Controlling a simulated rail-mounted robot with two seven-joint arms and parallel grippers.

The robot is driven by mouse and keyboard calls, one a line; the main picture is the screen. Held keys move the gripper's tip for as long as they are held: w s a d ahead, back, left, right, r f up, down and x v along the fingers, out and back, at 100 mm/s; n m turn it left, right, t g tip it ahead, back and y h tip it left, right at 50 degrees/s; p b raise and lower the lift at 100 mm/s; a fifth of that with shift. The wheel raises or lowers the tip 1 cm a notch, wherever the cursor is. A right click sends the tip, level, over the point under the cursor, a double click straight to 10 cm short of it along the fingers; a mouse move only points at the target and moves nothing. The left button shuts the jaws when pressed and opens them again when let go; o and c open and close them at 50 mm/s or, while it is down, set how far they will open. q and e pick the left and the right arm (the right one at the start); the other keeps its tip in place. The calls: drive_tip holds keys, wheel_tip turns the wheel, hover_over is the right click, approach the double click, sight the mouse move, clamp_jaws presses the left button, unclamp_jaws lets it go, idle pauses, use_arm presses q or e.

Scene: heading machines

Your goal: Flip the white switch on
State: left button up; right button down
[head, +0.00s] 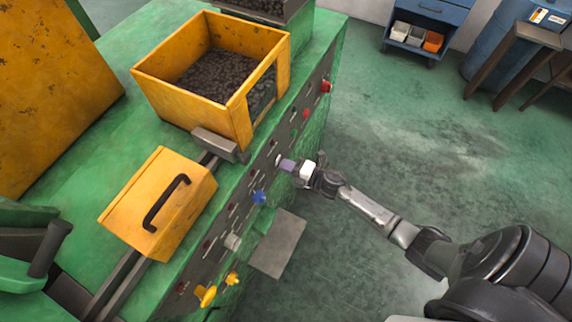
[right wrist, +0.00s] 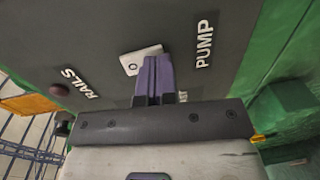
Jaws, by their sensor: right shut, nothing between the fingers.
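A white switch (right wrist: 138,61) shows in the right wrist view as a small pale plate with a dark round spot, on the dark panel between the words RAILS and PUMP. My right gripper (right wrist: 153,60) has its purple fingers together, with nothing between them. Their tips overlap the right edge of the white plate; I cannot tell whether they touch it. In the head view the right gripper (head: 287,165) reaches the machine's side panel from the right, and the switch there is too small to make out surely. My left gripper is not in view.
The panel (head: 213,232) carries a red knob (head: 326,86), a blue knob (head: 259,197) and yellow knobs (head: 206,295). A yellow bin (head: 157,88) of dark pieces and a yellow box (head: 130,212) with a handle sit on the green machine.

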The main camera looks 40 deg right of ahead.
drive_tip(key=f+b+v, duration=0.1)
drive_tip(key=f+v, duration=0.2)
drive_tip(key=v, duration=1)
drive_tip(key=shift+s+b, duration=0.2)
drive_tip(key=shift+b, duration=0.15)
drive_tip(key=shift+d, duration=0.15)
